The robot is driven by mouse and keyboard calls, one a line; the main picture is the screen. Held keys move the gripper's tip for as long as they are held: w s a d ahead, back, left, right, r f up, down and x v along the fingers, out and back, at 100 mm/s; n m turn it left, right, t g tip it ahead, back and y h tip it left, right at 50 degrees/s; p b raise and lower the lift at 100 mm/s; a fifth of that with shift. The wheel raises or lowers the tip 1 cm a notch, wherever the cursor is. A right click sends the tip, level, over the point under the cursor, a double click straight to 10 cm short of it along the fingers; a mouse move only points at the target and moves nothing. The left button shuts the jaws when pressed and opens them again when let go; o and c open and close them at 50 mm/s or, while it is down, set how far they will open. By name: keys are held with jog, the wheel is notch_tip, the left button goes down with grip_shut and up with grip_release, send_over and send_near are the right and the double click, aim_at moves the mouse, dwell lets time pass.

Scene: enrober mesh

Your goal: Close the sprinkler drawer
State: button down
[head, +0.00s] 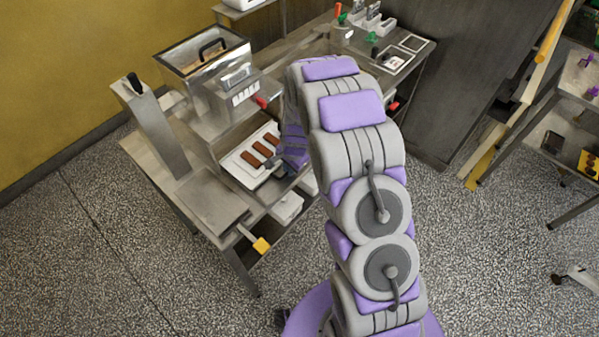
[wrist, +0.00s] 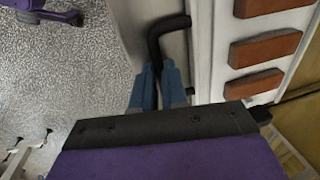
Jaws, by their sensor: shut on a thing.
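In the wrist view a black bent handle (wrist: 168,24) stands out beside a pale panel. My gripper (wrist: 160,72) has its blue fingers close together at the handle's lower end and is shut on it. A white tray (wrist: 223,45) with several brown bars lies just to the right. In the head view this tray (head: 232,160) sits on the machine, and my purple hand reaches down beside it. My arm hides part of the machine's right side, and the fingers are hard to make out there. I cannot tell how far the drawer stands out.
A steel hopper (head: 203,55) with a black handle stands above the tray. A slanted grey post (head: 157,128) and a yellow-tipped lever (head: 261,245) are on the left and front. White boxes (head: 286,209) hang below the tray. The speckled floor in front is clear.

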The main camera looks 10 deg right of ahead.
aim_at(270, 154)
jog(key=w+a+p, duration=0.1)
jog(key=w, duration=0.1)
jog(key=w+a+p, duration=0.1)
jog(key=w+a, duration=0.1)
jog(key=w+a+p, duration=0.1)
jog(key=w+a, duration=0.1)
jog(key=w, duration=0.1)
jog(key=shift+w+a, duration=0.1)
jog(key=c, duration=1.2)
grip_release()
jog(key=shift+o, duration=0.2)
notch_tip(270, 154, up, 17)
jog(key=s+d, duration=0.1)
jog(key=s, duration=0.1)
jog(key=shift+s+d+p, duration=0.3)
jog(key=shift+d, duration=0.05)
